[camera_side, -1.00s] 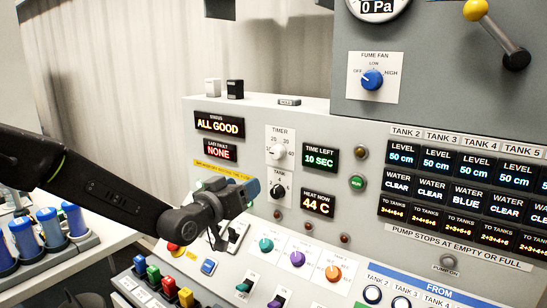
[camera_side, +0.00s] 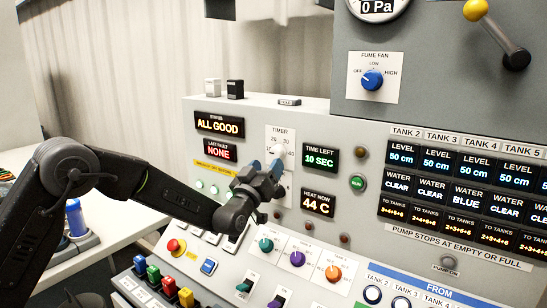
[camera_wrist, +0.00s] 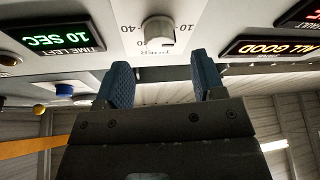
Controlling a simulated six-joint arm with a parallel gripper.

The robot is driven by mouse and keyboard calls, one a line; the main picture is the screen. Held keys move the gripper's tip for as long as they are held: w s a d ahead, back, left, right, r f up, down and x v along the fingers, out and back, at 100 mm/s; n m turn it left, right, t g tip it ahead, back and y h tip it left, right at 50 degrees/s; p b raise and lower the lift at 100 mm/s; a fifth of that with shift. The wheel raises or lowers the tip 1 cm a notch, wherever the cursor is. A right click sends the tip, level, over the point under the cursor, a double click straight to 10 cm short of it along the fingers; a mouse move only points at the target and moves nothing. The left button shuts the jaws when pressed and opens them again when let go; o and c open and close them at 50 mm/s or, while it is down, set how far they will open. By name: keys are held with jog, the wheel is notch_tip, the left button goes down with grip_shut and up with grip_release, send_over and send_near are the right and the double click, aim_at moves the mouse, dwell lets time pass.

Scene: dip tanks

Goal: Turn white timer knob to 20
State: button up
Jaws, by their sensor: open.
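The white timer knob (camera_side: 279,151) is on the upright panel, on a white plate marked TIMER. In the wrist view the knob (camera_wrist: 158,31) appears upside down, near the top edge. My gripper (camera_side: 268,170) is just in front of the panel, below the knob in the side view, and hides the lower part of the timer plate. In the wrist view my gripper's blue fingers (camera_wrist: 163,72) are apart with nothing between them. The knob is beyond the fingertips, roughly centred between them sideways. The time left display (camera_side: 320,159) reads 10 SEC.
The heat display (camera_side: 318,204) reads 44 C, right of my gripper. A green RUN button (camera_side: 357,183) is further right. Teal, purple and orange knobs (camera_side: 298,258) and a red emergency button (camera_side: 176,246) are below. The status display (camera_side: 219,125) reads ALL GOOD.

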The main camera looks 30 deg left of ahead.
aim_at(275, 154)
jog(key=shift+x, duration=2.3)
jog(key=shift+c, duration=0.2)
jog(key=c, duration=0.9)
